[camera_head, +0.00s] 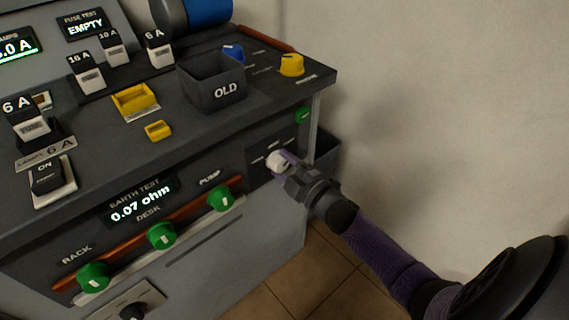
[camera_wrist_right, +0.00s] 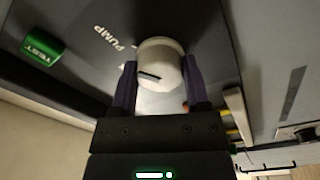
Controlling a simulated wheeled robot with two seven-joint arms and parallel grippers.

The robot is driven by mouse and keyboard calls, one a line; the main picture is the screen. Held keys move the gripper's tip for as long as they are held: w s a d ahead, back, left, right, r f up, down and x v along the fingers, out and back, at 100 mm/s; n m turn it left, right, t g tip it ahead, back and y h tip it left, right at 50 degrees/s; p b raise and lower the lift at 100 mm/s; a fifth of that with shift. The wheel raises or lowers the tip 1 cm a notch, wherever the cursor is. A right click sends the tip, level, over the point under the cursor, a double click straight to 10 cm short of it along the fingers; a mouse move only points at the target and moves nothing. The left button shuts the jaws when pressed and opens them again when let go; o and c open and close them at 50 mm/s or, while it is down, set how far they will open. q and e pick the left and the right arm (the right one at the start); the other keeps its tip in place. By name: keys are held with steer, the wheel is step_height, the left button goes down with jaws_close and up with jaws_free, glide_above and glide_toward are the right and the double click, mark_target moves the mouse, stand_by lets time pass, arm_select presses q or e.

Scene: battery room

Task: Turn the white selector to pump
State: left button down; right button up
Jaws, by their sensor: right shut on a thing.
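The white selector (camera_head: 277,161) is a round knob on the front panel of the desk, right of the earth test display. My right gripper (camera_head: 287,168) reaches it from the lower right and is shut on it. In the right wrist view the selector (camera_wrist_right: 160,66) sits between the two purple fingers of my right gripper (camera_wrist_right: 159,88). A dark mark shows on its face, left of the middle. The word PUMP (camera_wrist_right: 117,38) is printed on the panel to its upper left. Other labels around the knob are partly hidden or too small to read. My left gripper is not in view.
A green TEST button (camera_wrist_right: 42,48) is near the selector. Green knobs (camera_head: 162,235) line the front below the display (camera_head: 140,203). An OLD bin (camera_head: 213,82), a yellow knob (camera_head: 291,64) and fuse holders (camera_head: 86,72) stand on top. The floor at right is clear.

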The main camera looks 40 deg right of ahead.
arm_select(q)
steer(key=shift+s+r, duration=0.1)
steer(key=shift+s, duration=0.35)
arm_select(e)
steer(key=o, duration=1.3)
steer(key=shift+s, duration=0.15)
arm_select(q)
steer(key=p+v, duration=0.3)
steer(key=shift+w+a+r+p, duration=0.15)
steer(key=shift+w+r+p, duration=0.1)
steer(key=shift+p, duration=0.1)
arm_select(e)
steer(key=s, duration=0.6)
steer(key=s+d, duration=0.1)
steer(key=s, duration=0.2)
steer(key=shift+s+f, duration=0.3)
